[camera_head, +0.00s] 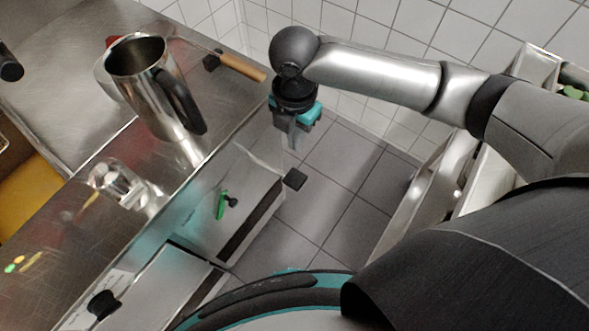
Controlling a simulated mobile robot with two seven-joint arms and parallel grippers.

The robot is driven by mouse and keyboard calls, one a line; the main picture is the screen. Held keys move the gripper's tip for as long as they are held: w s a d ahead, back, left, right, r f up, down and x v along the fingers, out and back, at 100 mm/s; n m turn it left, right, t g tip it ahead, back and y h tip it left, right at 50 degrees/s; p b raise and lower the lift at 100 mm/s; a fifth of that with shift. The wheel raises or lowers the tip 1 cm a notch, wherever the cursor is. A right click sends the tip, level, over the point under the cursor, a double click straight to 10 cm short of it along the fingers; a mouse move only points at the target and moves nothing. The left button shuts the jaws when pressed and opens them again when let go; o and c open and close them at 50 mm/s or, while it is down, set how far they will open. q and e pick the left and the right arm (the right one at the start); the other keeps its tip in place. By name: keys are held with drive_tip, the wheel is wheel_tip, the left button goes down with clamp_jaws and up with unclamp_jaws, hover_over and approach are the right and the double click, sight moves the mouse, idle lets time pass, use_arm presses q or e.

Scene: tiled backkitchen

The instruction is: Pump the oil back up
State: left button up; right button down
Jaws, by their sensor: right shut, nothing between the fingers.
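A fryer-like steel unit stands at lower left. A yellow surface (32,195), possibly oil, shows at the far left edge. My right gripper (290,140) points down, shut and empty, above the floor just beyond the counter's right edge. It is above and to the right of the green lever and apart from it. My left gripper is out of view.
A steel jug (145,90) with a black handle stands on the steel counter (60,75). A wooden handle (240,66) sticks out past the counter edge near my right gripper. A black knob (102,303) is at lower left. Steel shelving (440,185) stands right; tiled floor (335,190) between is clear.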

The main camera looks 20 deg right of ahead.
sight(296, 177)
drive_tip(key=shift+f, duration=0.1)
wheel_tip(296, 177, down, 13)
drive_tip(key=b, duration=0.4)
drive_tip(key=shift+f+b, duration=0.35)
drive_tip(key=shift+f, duration=0.05)
drive_tip(key=shift+s+f, duration=0.1)
